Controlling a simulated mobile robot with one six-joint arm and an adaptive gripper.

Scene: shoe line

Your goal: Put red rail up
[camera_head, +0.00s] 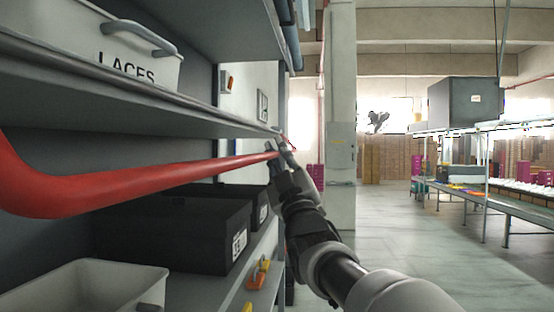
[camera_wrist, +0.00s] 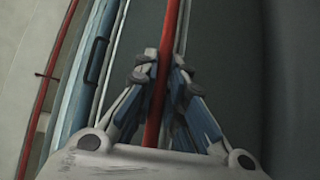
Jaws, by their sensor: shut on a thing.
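The red rail (camera_head: 160,174) runs across the front of the shelving in the head view, bending upward at its near left end. It passes just below the upper shelf edge. My gripper (camera_head: 279,150) is at the rail's far end, shut on it. In the wrist view the red rail (camera_wrist: 163,75) runs between the two fingertips of my gripper (camera_wrist: 160,75), which close on it from both sides. The rail's far end beyond the fingers is hard to make out in the head view.
A white bin marked LACES (camera_head: 95,50) stands on the upper shelf (camera_head: 130,107). Dark boxes (camera_head: 185,232) and a light open bin (camera_head: 85,290) sit below, behind the rail. A pillar (camera_head: 341,110) stands beyond. The aisle floor (camera_head: 410,250) at right is clear.

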